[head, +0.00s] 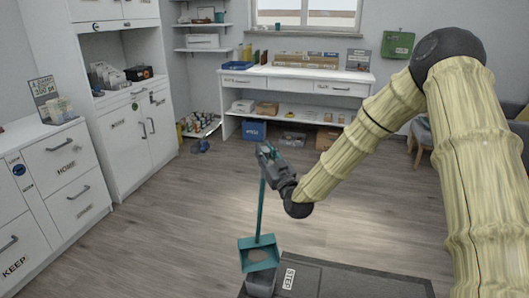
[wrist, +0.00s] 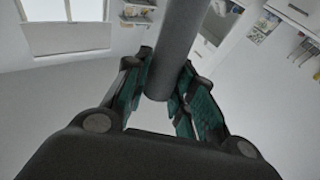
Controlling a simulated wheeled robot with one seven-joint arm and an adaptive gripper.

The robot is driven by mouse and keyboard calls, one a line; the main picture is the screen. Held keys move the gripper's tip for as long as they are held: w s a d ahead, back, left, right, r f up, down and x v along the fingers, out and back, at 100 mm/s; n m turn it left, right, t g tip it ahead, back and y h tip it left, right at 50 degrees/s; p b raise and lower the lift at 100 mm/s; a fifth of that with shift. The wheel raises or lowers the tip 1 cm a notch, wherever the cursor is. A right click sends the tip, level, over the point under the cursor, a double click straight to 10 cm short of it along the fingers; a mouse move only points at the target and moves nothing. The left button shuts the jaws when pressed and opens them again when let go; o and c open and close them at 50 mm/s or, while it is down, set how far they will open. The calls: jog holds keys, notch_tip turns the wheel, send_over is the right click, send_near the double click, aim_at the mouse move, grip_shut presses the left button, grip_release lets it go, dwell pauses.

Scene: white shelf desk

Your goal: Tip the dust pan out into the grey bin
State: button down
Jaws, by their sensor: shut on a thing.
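The teal dust pan (head: 260,244) hangs at the bottom of a long upright teal handle (head: 262,208) in the head view. A pale brownish patch, perhaps dust, shows inside the pan. My gripper (head: 267,152) is shut on the upper part of the handle. In the wrist view, the handle's end (wrist: 176,50) shows as a grey rod between my gripper's fingers (wrist: 165,98). A small grey bin (head: 262,284) stands directly below the pan in the head view. The pan overlaps its top, and I cannot tell whether they touch.
A dark flat-topped block with a white label (head: 345,282) is right beside the bin. White cabinets (head: 125,115) line the left wall. A white shelf desk (head: 297,82) stands at the back with boxes on its lower shelf. The wooden floor (head: 185,220) between is clear.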

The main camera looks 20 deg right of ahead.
jog(key=s+f+t+b, duration=0.1)
jog(key=s+b, duration=0.3)
jog(key=s, duration=0.6)
jog(key=shift+a+f+t, duration=0.3)
jog(key=shift+a+f, duration=0.05)
dwell(0.4)
jog(key=shift+s+f+b, duration=0.1)
jog(key=shift+s+b, duration=0.1)
jog(key=shift+b, duration=0.1)
jog(key=shift+n+t+y, duration=0.3)
jog(key=shift+n+t, duration=0.1)
jog(key=shift+s+a+f+b, duration=0.1)
jog(key=shift+s+f+b, duration=0.1)
jog(key=shift+s+b, duration=0.4)
jog(key=shift+s+f+b, duration=0.2)
jog(key=shift+s+b, duration=0.15)
jog(key=shift+s, duration=0.4)
jog(key=shift+s+a+f+b, duration=0.1)
jog(key=shift+s+f+b, duration=0.1)
jog(key=shift+s+b, duration=0.4)
jog(key=shift+s+f, duration=0.1)
jog(key=shift+s, duration=0.25)
